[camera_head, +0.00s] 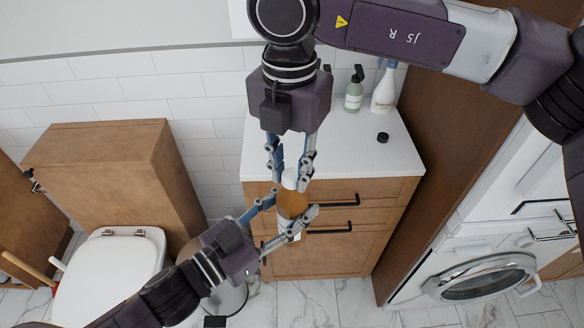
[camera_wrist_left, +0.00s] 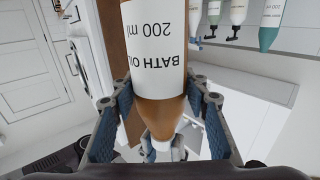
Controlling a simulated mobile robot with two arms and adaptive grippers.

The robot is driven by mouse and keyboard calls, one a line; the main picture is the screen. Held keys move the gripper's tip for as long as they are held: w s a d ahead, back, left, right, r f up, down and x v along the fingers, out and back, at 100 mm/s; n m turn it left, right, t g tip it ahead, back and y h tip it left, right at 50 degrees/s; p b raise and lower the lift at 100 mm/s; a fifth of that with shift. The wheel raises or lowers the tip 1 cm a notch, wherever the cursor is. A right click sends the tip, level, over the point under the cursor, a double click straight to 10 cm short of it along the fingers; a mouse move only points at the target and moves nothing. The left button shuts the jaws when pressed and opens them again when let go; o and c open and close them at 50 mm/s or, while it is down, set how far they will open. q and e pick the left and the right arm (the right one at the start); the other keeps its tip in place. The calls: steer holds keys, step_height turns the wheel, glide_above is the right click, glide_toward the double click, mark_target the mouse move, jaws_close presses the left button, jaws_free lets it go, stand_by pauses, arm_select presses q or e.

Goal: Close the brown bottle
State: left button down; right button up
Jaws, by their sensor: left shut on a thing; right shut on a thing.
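The brown bottle (camera_head: 291,204) is held in the air in front of the wooden cabinet. Its white "BATH OIL 200 ml" label (camera_wrist_left: 155,50) shows in the left wrist view. My left gripper (camera_head: 295,206), from the lower left, is shut around the bottle's body. My right gripper (camera_head: 290,181), from above, is shut on a small white cap (camera_head: 290,178) at the bottle's neck end. The white piece also shows at the tapered neck in the left wrist view (camera_wrist_left: 161,145). I cannot tell whether the cap is fully seated.
A white countertop (camera_head: 350,160) behind carries a green pump bottle (camera_head: 353,95), a white bottle (camera_head: 384,92) and a small black round piece (camera_head: 382,137). A toilet (camera_head: 110,275) stands left, a metal bin (camera_head: 225,296) below, and a washing machine (camera_head: 480,280) right.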

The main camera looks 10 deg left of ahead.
steer(key=m, duration=0.6)
steer(key=shift+w+a, duration=0.1)
steer(key=shift+w, duration=0.1)
steer(key=m, duration=0.4)
steer(key=shift+m, duration=0.3)
steer(key=o, duration=0.7)
steer(key=shift+s+r, duration=0.1)
steer(key=shift+r, duration=2.15)
steer(key=shift+c, duration=0.5)
